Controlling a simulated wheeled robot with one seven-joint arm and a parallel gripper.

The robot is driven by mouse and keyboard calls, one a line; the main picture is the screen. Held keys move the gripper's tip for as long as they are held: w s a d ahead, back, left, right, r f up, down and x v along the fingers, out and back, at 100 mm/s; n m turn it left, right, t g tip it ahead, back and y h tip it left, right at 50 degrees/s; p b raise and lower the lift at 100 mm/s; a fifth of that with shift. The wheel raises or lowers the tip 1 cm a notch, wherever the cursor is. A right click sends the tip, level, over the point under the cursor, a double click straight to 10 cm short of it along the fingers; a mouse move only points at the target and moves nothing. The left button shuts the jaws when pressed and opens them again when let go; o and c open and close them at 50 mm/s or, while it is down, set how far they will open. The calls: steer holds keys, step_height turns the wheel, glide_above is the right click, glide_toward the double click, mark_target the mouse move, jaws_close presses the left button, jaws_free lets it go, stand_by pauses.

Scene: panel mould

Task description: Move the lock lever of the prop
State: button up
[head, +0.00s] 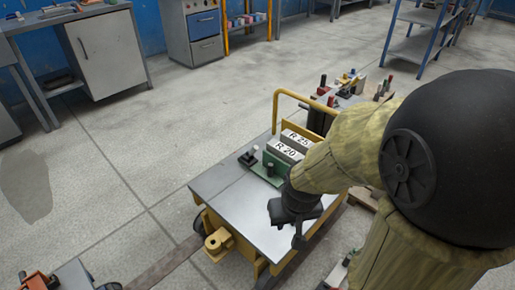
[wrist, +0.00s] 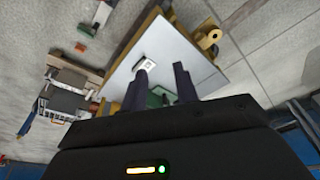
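My gripper (head: 299,236) hangs over the right part of a cart's light grey top (head: 228,192). In the wrist view my gripper (wrist: 163,70) shows two dark fingers well apart, with nothing held between them. The cart top (wrist: 178,50) lies beyond the fingertips. I cannot make out for certain a prop or its lock lever in either view. A yellow fitting with a round boss (head: 217,240) sits at the cart's front left edge; it also shows in the wrist view (wrist: 208,38). My arm hides part of the cart's right side.
On the cart stand blocks marked R 25 (head: 296,139) and R 20 (head: 285,153), a green piece (head: 270,167) and a small black-knobbed block (head: 249,157). A yellow rail (head: 300,97) rises behind. Tools (head: 347,83) lie farther back. The floor at left is mostly clear.

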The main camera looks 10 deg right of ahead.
mark_target(256, 150)
steer(key=w+f+t+b, duration=0.4)
steer(key=w+f+t, duration=0.1)
steer(key=w, duration=0.6)
steer(key=w+d+f+m+t+y+b, duration=0.1)
steer(key=w+f+t+b, duration=0.2)
steer(key=w+f+t, duration=0.2)
steer(key=w+d+f+m+t+b, duration=0.1)
steer(key=w+f+t+b, duration=0.3)
steer(key=w+f, duration=0.5)
steer(key=w+t, duration=0.1)
steer(key=w, duration=0.7)
steer(key=shift+d+f+y+b, duration=0.2)
steer(key=shift+y+b, duration=0.1)
steer(key=shift+y, duration=0.1)
steer(key=shift+a, duration=0.1)
steer(key=w+b, duration=0.2)
steer(key=w, duration=0.3)
steer(key=w+a+b, duration=0.1)
steer(key=w+b, duration=0.1)
steer(key=w, duration=0.3)
steer(key=w+b, duration=0.2)
steer(key=w, duration=0.3)
steer(key=shift+w+a+f+b, duration=0.1)
steer(key=shift+w+a+b, duration=0.2)
steer(key=shift+w+b, duration=0.05)
steer(key=shift+w, duration=0.8)
